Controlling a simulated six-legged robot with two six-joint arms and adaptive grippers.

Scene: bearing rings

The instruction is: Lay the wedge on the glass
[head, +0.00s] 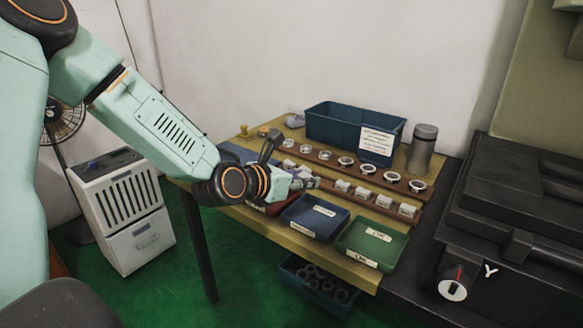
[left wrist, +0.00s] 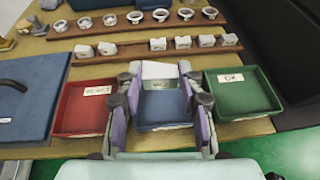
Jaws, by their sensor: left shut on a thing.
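My left gripper (head: 302,181) is over the near side of the table, by the front rack. In the left wrist view, its purple fingers (left wrist: 160,88) are shut on a pale grey block with a small label, which I take to be the wedge (left wrist: 160,71). The wedge is held above the blue tray, apart from the rack. In the head view the gripper mostly hides it. I cannot make out a clear glass surface; a flat dark blue panel (left wrist: 28,98) with a black handle lies at the left in the wrist view. My right gripper is not in view.
A front rack (left wrist: 130,50) holds several pale blocks with a gap between them; a rear rack (left wrist: 120,24) holds several rings. Red (left wrist: 72,122), blue (head: 313,219) and green (head: 371,243) trays line the near edge. A blue bin (head: 335,122) and a flask (head: 422,148) stand behind.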

